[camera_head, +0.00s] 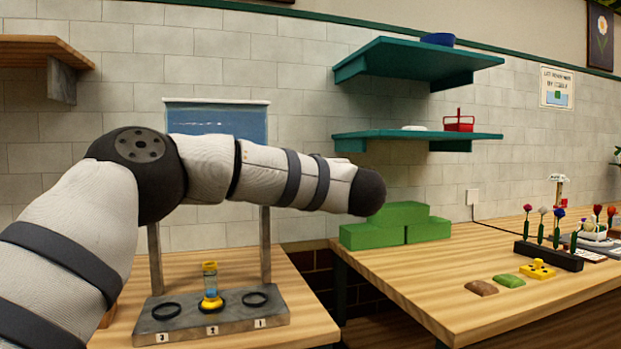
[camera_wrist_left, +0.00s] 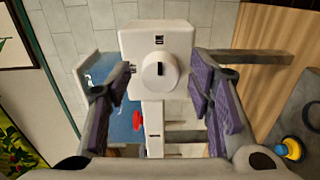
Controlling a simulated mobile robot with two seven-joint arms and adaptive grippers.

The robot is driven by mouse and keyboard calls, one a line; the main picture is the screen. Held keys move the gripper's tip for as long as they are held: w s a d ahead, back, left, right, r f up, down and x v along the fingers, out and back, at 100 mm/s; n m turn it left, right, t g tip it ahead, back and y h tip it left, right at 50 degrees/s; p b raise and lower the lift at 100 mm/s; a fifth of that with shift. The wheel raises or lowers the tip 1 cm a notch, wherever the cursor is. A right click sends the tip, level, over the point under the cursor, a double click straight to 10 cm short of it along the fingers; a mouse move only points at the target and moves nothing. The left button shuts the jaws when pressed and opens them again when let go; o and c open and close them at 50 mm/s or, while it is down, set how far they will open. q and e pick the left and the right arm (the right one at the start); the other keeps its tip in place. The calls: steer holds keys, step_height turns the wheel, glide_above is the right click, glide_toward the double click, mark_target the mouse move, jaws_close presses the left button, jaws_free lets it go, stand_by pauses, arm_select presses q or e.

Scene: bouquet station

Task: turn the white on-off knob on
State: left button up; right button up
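The white round on-off knob (camera_wrist_left: 158,70) sits on the front of a white box (camera_wrist_left: 158,38) in the left wrist view. A dark mark shows on the knob's face. My left gripper (camera_wrist_left: 161,88) is open, with its purple-padded fingers on either side of the knob in the picture. I see no contact; how far the fingertips are from the knob I cannot tell. In the head view only my left arm shows, and the box and knob do not show there. My right gripper is in neither view.
A red part (camera_wrist_left: 138,121) shows below the box, before a blue panel (camera_wrist_left: 120,122). In the head view, a grey stand (camera_head: 225,318) holds a yellow-and-blue vial (camera_head: 210,283). Green blocks (camera_head: 400,225) and a dark flower rack (camera_head: 548,256) stand on the right table.

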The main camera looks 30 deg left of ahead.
arm_select(q)
steer(key=shift+d, duration=0.1)
steer(key=v, duration=1.2)
